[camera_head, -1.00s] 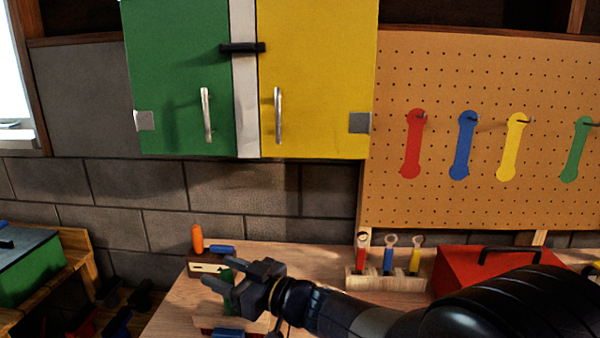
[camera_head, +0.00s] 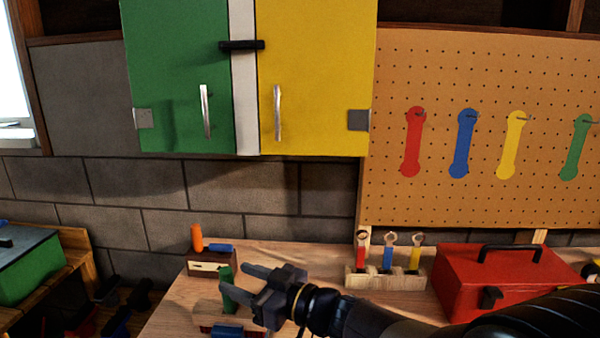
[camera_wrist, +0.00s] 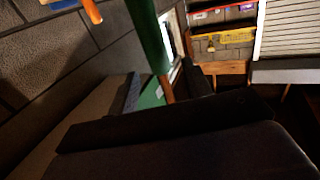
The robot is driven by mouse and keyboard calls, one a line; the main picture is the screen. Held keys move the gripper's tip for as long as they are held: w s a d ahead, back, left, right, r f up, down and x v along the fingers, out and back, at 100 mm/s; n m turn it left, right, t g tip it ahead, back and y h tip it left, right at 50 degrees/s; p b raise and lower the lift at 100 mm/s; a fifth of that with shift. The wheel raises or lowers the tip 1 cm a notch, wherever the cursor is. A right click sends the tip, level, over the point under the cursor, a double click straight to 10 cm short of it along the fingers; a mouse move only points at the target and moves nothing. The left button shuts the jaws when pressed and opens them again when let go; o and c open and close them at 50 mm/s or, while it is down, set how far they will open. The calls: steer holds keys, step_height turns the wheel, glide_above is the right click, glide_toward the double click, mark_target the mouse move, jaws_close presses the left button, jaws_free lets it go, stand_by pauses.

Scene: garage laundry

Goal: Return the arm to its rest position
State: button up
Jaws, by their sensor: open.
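My gripper (camera_head: 248,284) is open above the workbench, near its left front part, with its fingers pointing left. A green upright handle (camera_head: 228,290) stands by the fingertips, over a wooden block (camera_head: 208,320); I cannot tell whether it touches a finger. The green handle also shows close up in the wrist view (camera_wrist: 149,38), in front of the dark gripper parts. My arm reaches in from the lower right.
A red toolbox (camera_head: 455,285) and a wooden rack (camera_head: 375,282) with several wrenches stand to the right. A small box (camera_head: 205,265) with an orange-handled tool (camera_head: 197,238) stands behind. Green and yellow cabinets (camera_head: 315,80) and a pegboard (camera_head: 480,70) are on the wall.

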mark_target(231, 276)
steer(key=v, duration=0.7)
steer(key=x, duration=1.1)
steer(key=shift+a, duration=0.3)
step_height(231, 276, up, 10)
steer(key=p, duration=0.7)
steer(key=shift+w+d, duration=0.1)
steer(key=shift+d, duration=0.1)
steer(key=shift+w+d+f, duration=0.1)
steer(key=shift+w+f, duration=0.15)
steer(key=shift+w, duration=0.05)
steer(key=shift+w+d+f, duration=0.15)
steer(key=shift+w+d, duration=0.3)
steer(key=shift+w, duration=0.2)
